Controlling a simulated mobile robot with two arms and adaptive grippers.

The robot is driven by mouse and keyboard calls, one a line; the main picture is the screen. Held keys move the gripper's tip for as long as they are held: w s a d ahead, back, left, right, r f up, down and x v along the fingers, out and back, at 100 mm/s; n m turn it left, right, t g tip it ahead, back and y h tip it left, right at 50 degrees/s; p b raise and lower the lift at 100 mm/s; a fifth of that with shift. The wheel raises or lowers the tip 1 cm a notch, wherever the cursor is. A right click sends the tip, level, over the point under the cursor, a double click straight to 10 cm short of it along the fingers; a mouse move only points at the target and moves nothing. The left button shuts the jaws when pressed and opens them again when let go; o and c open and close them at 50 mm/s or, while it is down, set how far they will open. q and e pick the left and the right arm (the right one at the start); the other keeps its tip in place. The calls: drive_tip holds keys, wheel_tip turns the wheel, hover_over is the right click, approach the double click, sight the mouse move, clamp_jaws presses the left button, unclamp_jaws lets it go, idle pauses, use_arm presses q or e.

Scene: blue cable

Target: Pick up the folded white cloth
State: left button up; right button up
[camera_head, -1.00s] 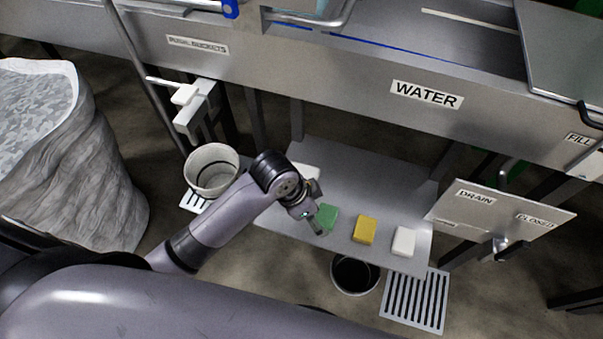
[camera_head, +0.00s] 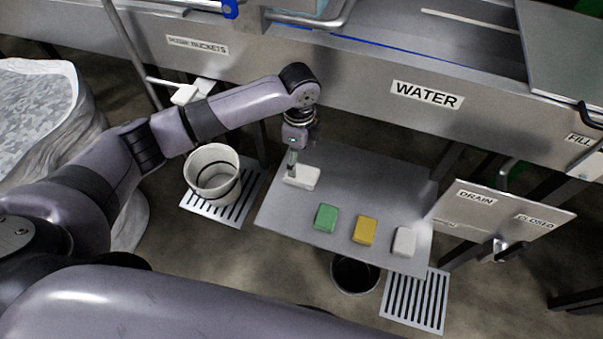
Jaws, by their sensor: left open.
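The folded white cloth (camera_head: 307,178) lies flat at the back left of the grey metal shelf (camera_head: 370,190). My left gripper (camera_head: 291,172) points down at the cloth's left end, and its fingers overlap the cloth in the picture. I cannot tell whether they touch it. The gripper is open, with one finger mostly hiding the other. My right gripper is not in view.
A green block (camera_head: 326,217), a yellow block (camera_head: 365,230) and a white block (camera_head: 404,241) sit along the shelf's front. A white bucket (camera_head: 213,174) stands on a floor grate at left. A dark bucket (camera_head: 355,274) is below the shelf. The steel trough (camera_head: 350,75) runs behind.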

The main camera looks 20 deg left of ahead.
sight(301, 172)
use_arm(q)
drive_tip(key=f, duration=0.7)
drive_tip(key=shift+w+d+f, duration=0.1)
drive_tip(key=shift+d, duration=0.1)
drive_tip(key=shift+c, duration=0.4)
drive_tip(key=c, duration=1.1)
